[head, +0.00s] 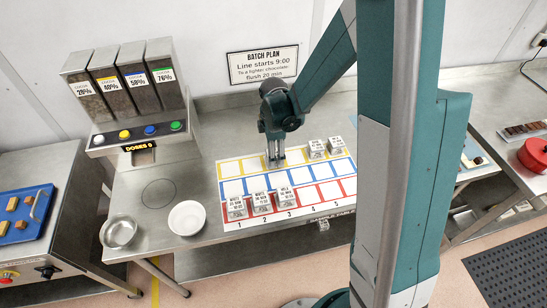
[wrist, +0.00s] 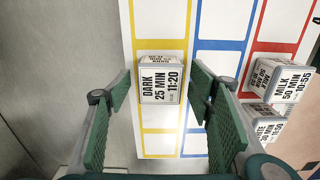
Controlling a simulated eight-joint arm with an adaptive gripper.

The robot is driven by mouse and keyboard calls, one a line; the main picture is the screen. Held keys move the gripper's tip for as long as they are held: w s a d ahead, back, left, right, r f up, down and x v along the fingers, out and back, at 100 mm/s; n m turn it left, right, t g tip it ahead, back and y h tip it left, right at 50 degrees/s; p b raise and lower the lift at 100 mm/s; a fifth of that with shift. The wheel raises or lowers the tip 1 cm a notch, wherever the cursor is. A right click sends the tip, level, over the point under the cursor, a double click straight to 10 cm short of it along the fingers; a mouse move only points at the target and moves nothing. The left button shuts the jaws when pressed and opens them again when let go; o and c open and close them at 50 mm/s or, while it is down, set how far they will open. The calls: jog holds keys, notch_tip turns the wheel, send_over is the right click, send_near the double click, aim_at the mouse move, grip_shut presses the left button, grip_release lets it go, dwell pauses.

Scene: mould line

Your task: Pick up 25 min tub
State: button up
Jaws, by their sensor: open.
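The 25 min tub (wrist: 161,84) is a small pale block-shaped tub labelled "DARK 25 MIN 11:20". In the wrist view it stands in the yellow-edged row of the mat. My gripper (wrist: 160,93) is open, with one green ridged finger on each side of the tub and visible gaps between. In the head view my gripper (head: 276,161) points down over the yellow row at the back of the mat. There I cannot make out the tub behind the fingers.
Two tubs (head: 326,147) stand right of my gripper in the yellow row. Three tubs (head: 261,203) stand in the front red row of the mat (head: 309,212). A white bowl (head: 187,218), a metal bowl (head: 119,233) and the dispenser (head: 145,130) are to the left.

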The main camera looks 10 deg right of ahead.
jog(key=shift+c, duration=0.3)
jog(key=c, duration=1)
jog(key=shift+o, duration=0.2)
jog(key=shift+r, duration=0.15)
jog(key=shift+r, duration=4.85)
jog(key=shift+r, duration=0.1)
notch_tip(320, 180, up, 7)
jog(key=p, duration=0.3)
